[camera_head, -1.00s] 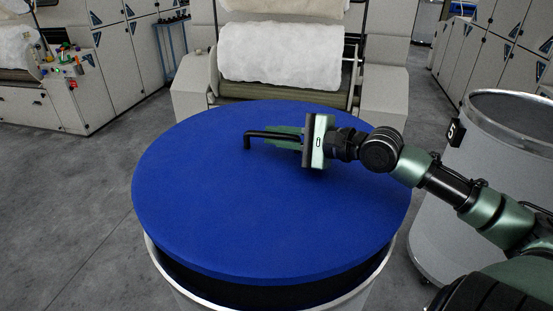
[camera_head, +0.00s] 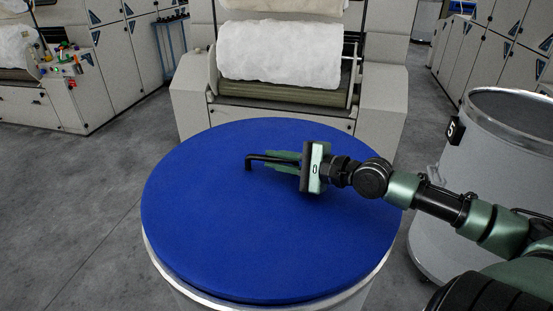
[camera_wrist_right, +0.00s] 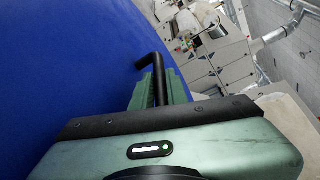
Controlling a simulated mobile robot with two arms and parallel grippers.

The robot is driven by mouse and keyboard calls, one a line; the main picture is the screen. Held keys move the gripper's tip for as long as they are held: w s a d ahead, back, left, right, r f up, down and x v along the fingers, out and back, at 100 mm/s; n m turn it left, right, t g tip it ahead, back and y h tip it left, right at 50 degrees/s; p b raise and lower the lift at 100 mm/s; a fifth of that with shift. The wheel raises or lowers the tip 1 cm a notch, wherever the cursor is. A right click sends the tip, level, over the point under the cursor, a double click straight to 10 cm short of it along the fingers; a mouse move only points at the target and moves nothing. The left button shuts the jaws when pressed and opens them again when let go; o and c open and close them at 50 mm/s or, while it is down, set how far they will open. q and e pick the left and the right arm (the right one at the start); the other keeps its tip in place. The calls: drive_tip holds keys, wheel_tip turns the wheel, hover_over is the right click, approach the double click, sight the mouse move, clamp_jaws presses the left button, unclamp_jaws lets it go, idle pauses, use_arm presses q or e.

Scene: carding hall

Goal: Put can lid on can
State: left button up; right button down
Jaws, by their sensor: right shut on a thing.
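The can lid (camera_head: 225,225) is a large round blue disc with a black bar handle (camera_head: 249,164). My right gripper (camera_head: 284,159) is shut on this handle, with its green fingers around the bar. In the right wrist view the handle (camera_wrist_right: 149,62) comes out between the fingers (camera_wrist_right: 157,88), over the blue lid (camera_wrist_right: 60,60). The can (camera_head: 372,278) is directly under the lid; only its pale rim and a little of its wall show at the front. The lid looks level and very close to the rim. Whether it touches all round cannot be told. My left gripper is not in view.
A second, open grey can (camera_head: 480,190) with a metal rim and a black number tag stands to the right, near my right arm. A carding machine with a white fibre roll (camera_head: 280,52) stands behind. Grey floor is free at the left.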

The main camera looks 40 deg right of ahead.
drive_tip(key=c, duration=1.4)
unclamp_jaws()
drive_tip(key=shift+r, duration=0.1)
drive_tip(key=shift+s, duration=0.1)
drive_tip(key=shift+s+d, duration=0.15)
drive_tip(key=shift+s, duration=0.3)
drive_tip(key=b+v, duration=0.2)
drive_tip(key=v, duration=0.8)
drive_tip(key=shift+r+b, duration=0.15)
drive_tip(key=shift+b, duration=0.15)
drive_tip(key=shift+s+d+r, duration=0.1)
drive_tip(key=shift+s+d, duration=0.15)
drive_tip(key=shift+s, duration=0.2)
